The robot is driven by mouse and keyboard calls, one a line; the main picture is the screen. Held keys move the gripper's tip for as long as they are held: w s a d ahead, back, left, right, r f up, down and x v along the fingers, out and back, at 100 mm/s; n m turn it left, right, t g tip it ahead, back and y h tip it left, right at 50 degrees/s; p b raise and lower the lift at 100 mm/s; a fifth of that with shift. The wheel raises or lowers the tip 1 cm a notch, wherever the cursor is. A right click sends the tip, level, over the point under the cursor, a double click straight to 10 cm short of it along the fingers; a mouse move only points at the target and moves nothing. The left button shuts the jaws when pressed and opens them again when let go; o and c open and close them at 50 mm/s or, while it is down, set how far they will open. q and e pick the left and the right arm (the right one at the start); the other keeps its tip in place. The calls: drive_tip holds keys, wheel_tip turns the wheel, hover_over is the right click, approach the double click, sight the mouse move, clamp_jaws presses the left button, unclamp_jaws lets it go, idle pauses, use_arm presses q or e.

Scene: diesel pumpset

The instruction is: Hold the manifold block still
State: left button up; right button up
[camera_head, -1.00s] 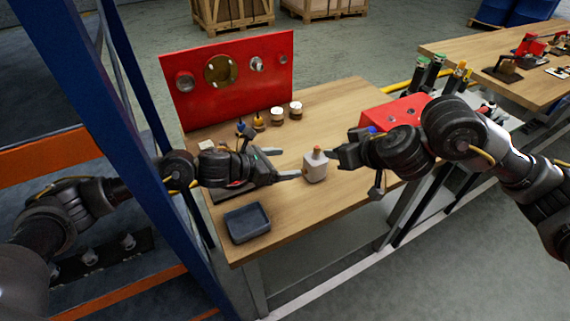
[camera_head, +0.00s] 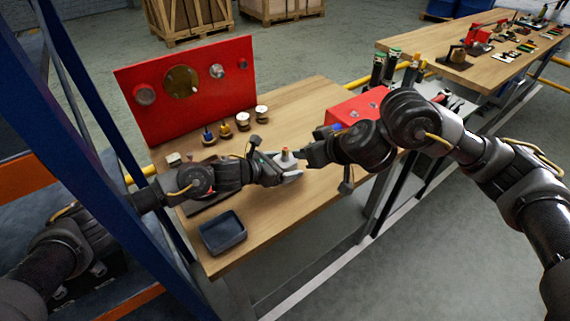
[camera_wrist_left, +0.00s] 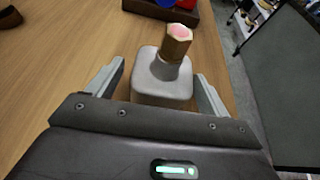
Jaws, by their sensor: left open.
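The manifold block (camera_head: 286,162) is a pale grey block with a brass fitting on its top, upright on the wooden table. In the left wrist view, the block (camera_wrist_left: 161,82) sits between the two fingers of my left gripper (camera_wrist_left: 160,76), with a small gap on each side. My left gripper (camera_head: 288,168) is open around it and partly hides it in the head view. My right gripper (camera_head: 311,157) is just to the right of the block; whether its fingers are open or shut is unclear.
A dark tray (camera_head: 222,233) is at the table's front left. A red panel (camera_head: 190,88) with round fittings stands at the back, with several small capped parts before it. A red box (camera_head: 357,106) is behind my right arm. A blue post (camera_head: 88,110) stands left.

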use_arm(q)
drive_tip(key=shift+w+d+f, duration=0.15)
drive_tip(key=shift+d, duration=0.05)
drive_tip(key=shift+c, duration=1.2)
drive_tip(key=c, duration=1.2)
